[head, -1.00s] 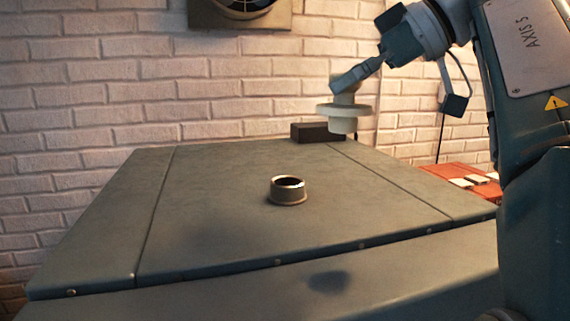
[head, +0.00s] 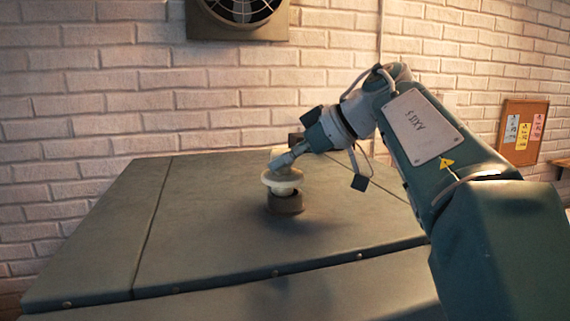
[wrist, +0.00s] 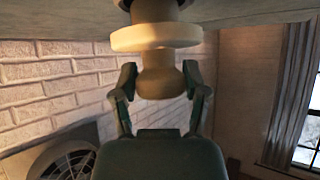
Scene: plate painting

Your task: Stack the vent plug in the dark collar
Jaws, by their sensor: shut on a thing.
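The vent plug (head: 282,186) is a pale cream piece with a wide flange, held upright by my gripper (head: 284,160). The dark collar (head: 285,205) is a short ring standing on the grey-green table. The plug is directly above the collar, its narrow lower end at the collar's mouth; how deep it reaches is hidden. In the wrist view, the fingers of my gripper (wrist: 160,82) close on the plug's knob (wrist: 160,60) from both sides. The flange (wrist: 156,37) and part of the collar (wrist: 150,4) show at the top there.
The grey-green table (head: 200,230) is otherwise clear, with seams and a rounded front edge. A wall fan (head: 240,12) and a pinboard (head: 525,130) hang on the brick wall.

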